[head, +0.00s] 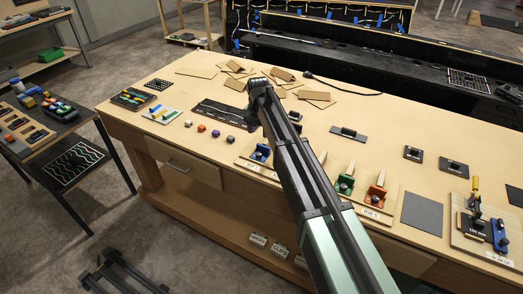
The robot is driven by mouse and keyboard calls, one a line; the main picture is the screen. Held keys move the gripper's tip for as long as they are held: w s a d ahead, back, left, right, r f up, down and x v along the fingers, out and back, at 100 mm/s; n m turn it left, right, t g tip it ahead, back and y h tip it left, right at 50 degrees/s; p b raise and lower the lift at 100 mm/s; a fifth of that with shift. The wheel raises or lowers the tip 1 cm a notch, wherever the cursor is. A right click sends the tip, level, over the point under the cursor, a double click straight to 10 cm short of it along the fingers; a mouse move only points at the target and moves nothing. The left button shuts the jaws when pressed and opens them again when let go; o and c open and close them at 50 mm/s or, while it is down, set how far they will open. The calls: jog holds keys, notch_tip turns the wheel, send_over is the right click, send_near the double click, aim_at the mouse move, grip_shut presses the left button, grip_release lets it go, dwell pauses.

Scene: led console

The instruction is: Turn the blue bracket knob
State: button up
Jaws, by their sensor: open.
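The blue bracket (261,153) stands on a light wooden base plate on the workbench, just left of my arm. A small dark knob shows on it, too small to tell how it is turned. My gripper (252,121) is at the far end of my arm, beyond the blue bracket and apart from it in the picture. It is open, and its fingers are small, dark and partly hidden by the wrist. I see nothing held in it.
A green bracket (347,183) and a red bracket (376,194) stand right of my arm. Small coloured cubes (202,128) lie left of the blue bracket. Brown cardboard pieces (235,85) lie behind the wrist. A clamp fixture with a yellow handle (475,188) stands at the right.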

aim_at(259, 153)
notch_tip(259, 153, down, 11)
jog(key=n+b, duration=0.2)
jog(key=b, duration=0.9)
jog(key=shift+s+r, duration=0.1)
jog(key=c, duration=1)
